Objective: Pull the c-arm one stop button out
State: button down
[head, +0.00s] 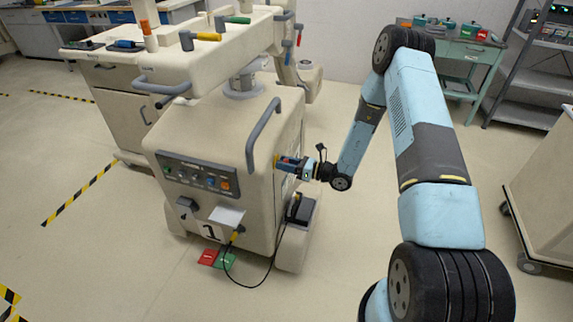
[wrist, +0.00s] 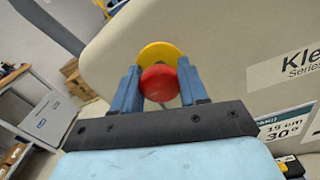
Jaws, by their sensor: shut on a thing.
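My gripper (head: 284,163) is at that side, right of the grey handle. In the wrist view, its two blue fingers (wrist: 160,78) stand left and right of the red knob and are shut on it. I cannot tell how far out the knob sits.
A grey handle (head: 263,135) curves out close to the left of my gripper. A black cable (head: 268,272) hangs from the cart to the floor. Red (head: 208,257) and green pedals lie at its foot. Another beige cart (head: 545,205) stands at the right edge. The floor between is clear.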

jog(key=shift+v, duration=0.9)
jog(key=shift+f, duration=0.1)
jog(key=c, duration=0.6)
grip_release()
jog(key=shift+d, duration=0.1)
jog(key=v, duration=1.3)
jog(key=shift+s+d, duration=0.1)
jog(key=shift+d, duration=0.2)
